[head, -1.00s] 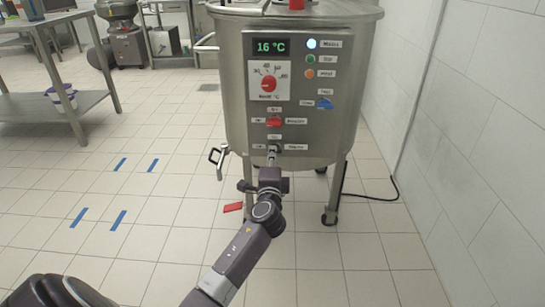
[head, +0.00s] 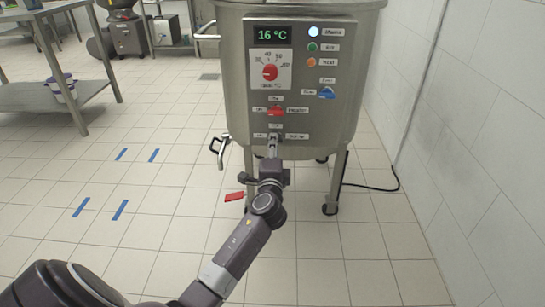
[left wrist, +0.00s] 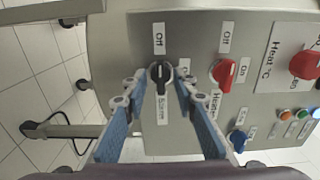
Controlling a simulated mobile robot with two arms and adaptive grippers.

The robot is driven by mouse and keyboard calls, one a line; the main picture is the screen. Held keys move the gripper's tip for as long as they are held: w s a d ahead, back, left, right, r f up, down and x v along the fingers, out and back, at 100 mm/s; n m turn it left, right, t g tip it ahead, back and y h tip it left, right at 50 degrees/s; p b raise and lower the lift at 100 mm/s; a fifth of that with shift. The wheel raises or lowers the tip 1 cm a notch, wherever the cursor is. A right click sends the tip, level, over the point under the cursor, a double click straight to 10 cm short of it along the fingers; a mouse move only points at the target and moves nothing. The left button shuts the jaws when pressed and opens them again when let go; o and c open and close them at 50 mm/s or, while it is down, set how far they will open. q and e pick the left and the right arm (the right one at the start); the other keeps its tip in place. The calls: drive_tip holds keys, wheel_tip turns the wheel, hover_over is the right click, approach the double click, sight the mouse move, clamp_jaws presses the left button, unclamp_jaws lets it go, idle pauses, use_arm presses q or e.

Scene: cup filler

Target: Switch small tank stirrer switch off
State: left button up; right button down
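The small tank (head: 232,85) is a steel vessel on legs with a control panel on its front. The stirrer switch (left wrist: 160,74) is a black knob low on the panel, with an "Off" label above it in the left wrist view and an "On" label to its right. Its handle lies along the line towards "Off"; which end points is too small to tell. My left gripper (left wrist: 161,76) is open, its blue fingers apart on either side of the knob; contact cannot be told. In the head view it reaches the panel's lower edge and partly covers the knob. My right gripper is not in view.
A red switch (left wrist: 224,74) sits beside the stirrer switch, with a red heat dial (head: 270,72) and a blue switch (head: 327,92) further up. A steel table (head: 62,95) stands at left, a tiled wall (head: 465,110) at right.

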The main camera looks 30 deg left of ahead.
use_arm(q)
drive_tip(key=v, duration=1.1)
